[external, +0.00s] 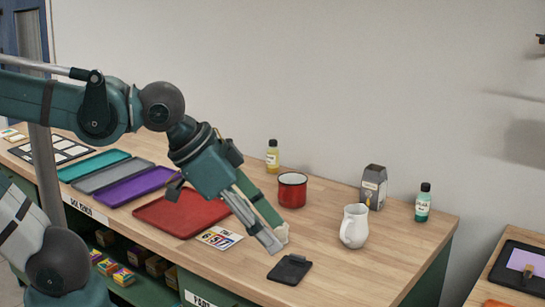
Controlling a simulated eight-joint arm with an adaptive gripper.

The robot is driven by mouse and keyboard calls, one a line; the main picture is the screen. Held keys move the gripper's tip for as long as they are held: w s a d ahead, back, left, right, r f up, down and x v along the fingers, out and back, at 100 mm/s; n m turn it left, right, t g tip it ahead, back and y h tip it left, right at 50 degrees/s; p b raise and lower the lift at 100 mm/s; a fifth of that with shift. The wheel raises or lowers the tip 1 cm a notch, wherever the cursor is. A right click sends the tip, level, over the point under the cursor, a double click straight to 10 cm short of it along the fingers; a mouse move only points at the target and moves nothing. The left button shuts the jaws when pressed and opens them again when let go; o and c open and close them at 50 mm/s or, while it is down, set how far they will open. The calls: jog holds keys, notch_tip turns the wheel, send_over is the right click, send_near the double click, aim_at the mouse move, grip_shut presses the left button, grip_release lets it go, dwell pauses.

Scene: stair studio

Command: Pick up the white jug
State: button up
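A black clip-like item (289,269) lies in front of the gripper. A red mug (292,190), yellow bottle (272,158), grey carton (373,187) and green bottle (422,205) stand behind. A red tray (178,214) and colourful card (219,238) lie left.

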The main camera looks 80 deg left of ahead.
dwell(0.4)
jog(key=c, duration=0.5)
jog(key=shift+o, duration=0.2)
